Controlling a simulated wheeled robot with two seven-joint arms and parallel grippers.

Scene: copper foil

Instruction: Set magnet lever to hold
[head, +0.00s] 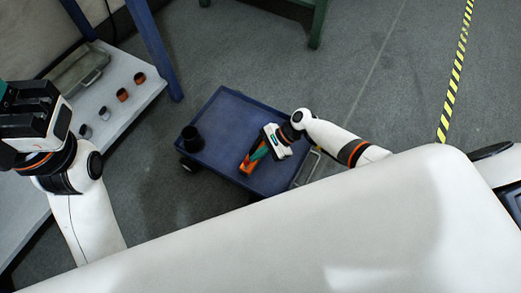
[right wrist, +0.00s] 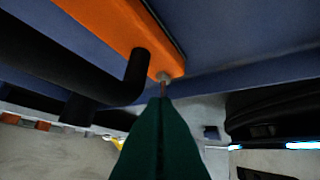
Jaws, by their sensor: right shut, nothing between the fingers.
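An orange block (head: 248,163), seemingly the magnet, sits on the blue cart (head: 225,110). In the right wrist view the orange block (right wrist: 120,30) has a small metal stub (right wrist: 164,77) at its near end, possibly the lever. A black bent bar (right wrist: 134,75) runs beside it. My right gripper (head: 256,153) is shut and empty, its teal fingers right by the block. In the right wrist view its fingertips (right wrist: 160,102) line up with the stub; I cannot tell whether they touch. My left gripper (head: 8,95) is at the left edge, its fingers mostly cut off.
A dark cup (head: 192,138) stands on the cart's left corner. A pale bench (head: 110,95) at left holds a tray (head: 78,70) and several small cylinders. Blue and green legs stand at the back. The floor right of the cart is clear.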

